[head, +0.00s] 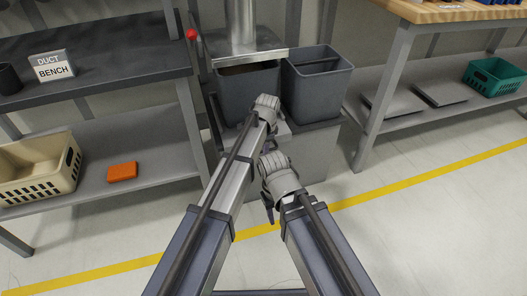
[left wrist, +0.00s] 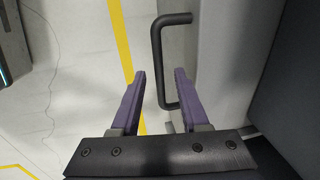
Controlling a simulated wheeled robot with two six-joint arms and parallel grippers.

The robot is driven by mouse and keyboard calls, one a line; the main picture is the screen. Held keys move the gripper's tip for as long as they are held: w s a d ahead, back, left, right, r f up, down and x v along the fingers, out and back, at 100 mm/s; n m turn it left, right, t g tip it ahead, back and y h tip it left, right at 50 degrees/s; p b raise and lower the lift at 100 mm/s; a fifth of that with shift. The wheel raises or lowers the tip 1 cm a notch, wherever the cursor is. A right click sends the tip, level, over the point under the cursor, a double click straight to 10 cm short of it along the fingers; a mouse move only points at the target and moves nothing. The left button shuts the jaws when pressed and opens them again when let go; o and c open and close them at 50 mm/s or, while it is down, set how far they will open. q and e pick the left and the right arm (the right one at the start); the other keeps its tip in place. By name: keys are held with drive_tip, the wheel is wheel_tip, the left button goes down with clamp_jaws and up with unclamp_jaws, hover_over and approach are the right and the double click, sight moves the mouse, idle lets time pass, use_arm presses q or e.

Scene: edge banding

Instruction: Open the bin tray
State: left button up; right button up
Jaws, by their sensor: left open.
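Two dark grey bins (head: 316,88) stand side by side on a light grey cabinet (head: 318,158). I cannot make out the tray's edges; my arms cover part of the cabinet front. In the left wrist view, a black bar handle (left wrist: 157,62) stands on a grey front face (left wrist: 205,45). My left gripper (left wrist: 160,75) is open, with its purple fingertips on either side of the handle in the picture. I cannot tell whether the handle is between them in depth. In the head view, the left gripper (head: 268,208) shows only partly, low before the cabinet. My right gripper is hidden.
A dark bench (head: 110,75) with a shelf holding a cream crate (head: 40,172) and an orange block (head: 122,171) is at left. A wooden-topped table (head: 440,10) stands at right. A yellow line (head: 430,170) crosses the clear floor.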

use_arm(q)
clamp_jaws()
idle(0.3)
idle(1.1)
